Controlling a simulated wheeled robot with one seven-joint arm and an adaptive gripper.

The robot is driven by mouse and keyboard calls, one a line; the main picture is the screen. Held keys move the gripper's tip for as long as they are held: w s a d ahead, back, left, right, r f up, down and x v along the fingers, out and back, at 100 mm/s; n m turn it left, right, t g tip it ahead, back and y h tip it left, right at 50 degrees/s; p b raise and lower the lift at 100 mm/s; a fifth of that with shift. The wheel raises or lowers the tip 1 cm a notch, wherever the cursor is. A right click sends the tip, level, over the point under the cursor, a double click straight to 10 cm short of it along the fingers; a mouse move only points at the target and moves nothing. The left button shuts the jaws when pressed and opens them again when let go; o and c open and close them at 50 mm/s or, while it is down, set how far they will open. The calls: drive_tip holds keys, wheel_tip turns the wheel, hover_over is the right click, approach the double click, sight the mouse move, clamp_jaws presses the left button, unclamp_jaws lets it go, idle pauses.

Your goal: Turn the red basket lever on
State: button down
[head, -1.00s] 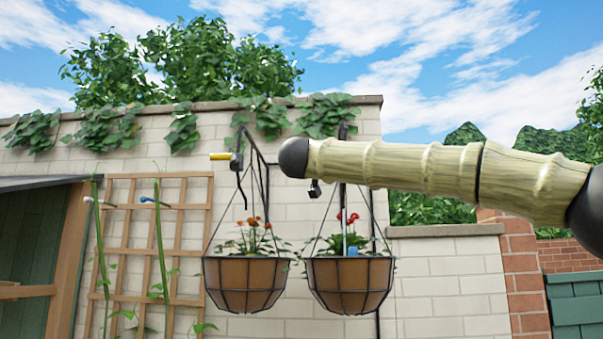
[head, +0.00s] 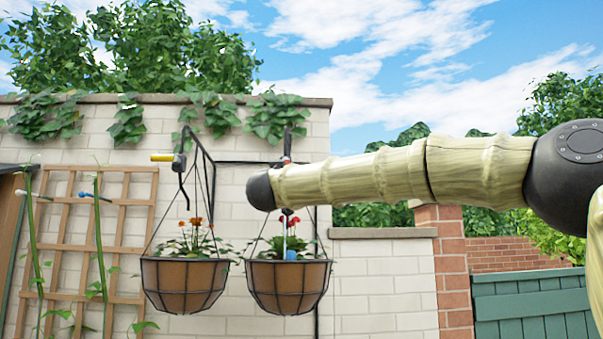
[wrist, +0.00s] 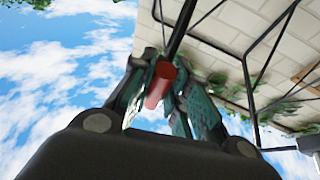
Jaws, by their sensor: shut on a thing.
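The red lever (wrist: 161,84) shows in the wrist view as a short red cylinder on a black bracket. My gripper (wrist: 160,100) is shut on it, with one dark finger on each side. In the head view only a small red bit shows above my arm, at the bracket of the right basket (head: 288,287). My gripper is hidden behind my arm there. The right basket hangs from the wall with red flowers and a small blue item in it. I cannot tell the lever's exact turn angle.
The left basket (head: 184,284) with orange flowers hangs beside it, with a yellow lever (head: 162,157) on its bracket. Thin hanging rods and black bracket bars (wrist: 249,80) run close to my gripper. A wooden trellis (head: 75,250) stands at the left wall.

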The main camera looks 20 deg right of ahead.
idle(0.3)
drive_tip(key=c, duration=1.3)
unclamp_jaws()
drive_tip(key=shift+w+d, duration=0.1)
drive_tip(key=shift+d, duration=0.05)
drive_tip(key=shift+c, duration=0.2)
drive_tip(key=shift+s, duration=0.2)
drive_tip(key=v, duration=1.1)
drive_tip(key=shift+s+a+f, duration=0.2)
drive_tip(key=shift+s+f, duration=0.05)
drive_tip(key=shift+f, duration=0.05)
